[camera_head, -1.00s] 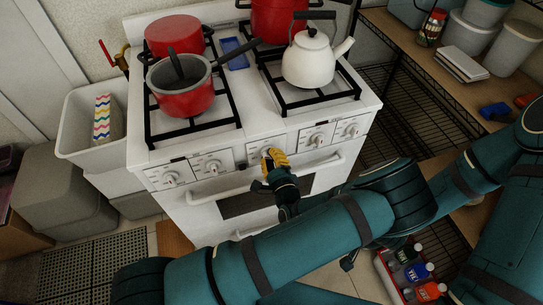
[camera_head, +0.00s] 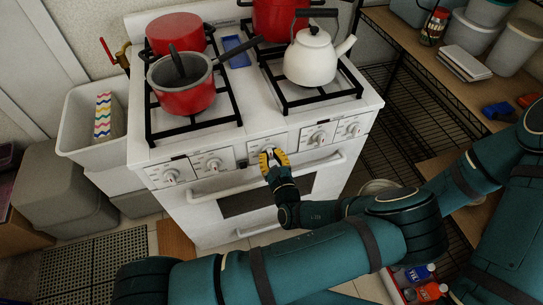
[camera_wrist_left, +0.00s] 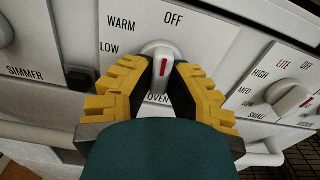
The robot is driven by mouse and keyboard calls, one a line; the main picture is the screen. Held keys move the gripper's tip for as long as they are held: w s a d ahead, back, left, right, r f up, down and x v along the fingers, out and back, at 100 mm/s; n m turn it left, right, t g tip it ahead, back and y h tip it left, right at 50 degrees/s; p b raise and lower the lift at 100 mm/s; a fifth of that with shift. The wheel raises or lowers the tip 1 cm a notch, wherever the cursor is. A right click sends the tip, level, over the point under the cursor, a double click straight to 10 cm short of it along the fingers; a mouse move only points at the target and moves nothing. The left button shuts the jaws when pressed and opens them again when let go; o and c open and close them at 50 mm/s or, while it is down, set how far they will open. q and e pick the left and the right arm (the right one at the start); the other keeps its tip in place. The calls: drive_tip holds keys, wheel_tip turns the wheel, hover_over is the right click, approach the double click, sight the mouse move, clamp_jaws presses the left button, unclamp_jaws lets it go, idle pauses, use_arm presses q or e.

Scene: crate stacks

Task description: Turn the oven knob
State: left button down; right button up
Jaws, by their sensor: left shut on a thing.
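The white oven knob (camera_wrist_left: 161,66) shows in the left wrist view, between the words LOW, OFF and OVEN, and its red mark stands nearly upright, below OFF. My left gripper (camera_wrist_left: 158,80) has its yellow-ridged fingers shut on the knob from both sides. In the head view my left gripper (camera_head: 273,156) is at the middle of the white stove's (camera_head: 224,178) front panel, and the knob is mostly hidden by its fingers. My right gripper is not in view.
Other knobs (camera_head: 212,165) sit on both sides along the panel, with the oven door handle (camera_head: 325,163) just below. Red pots (camera_head: 185,100) and a white kettle (camera_head: 309,62) stand on the burners. A wire shelf (camera_head: 410,110) is at the right.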

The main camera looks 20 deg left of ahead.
use_arm(q)
drive_tip(key=shift+r+m, duration=0.1)
drive_tip(key=shift+m, duration=0.4)
drive_tip(key=c, duration=0.9)
unclamp_jaws()
drive_tip(key=shift+c, duration=0.2)
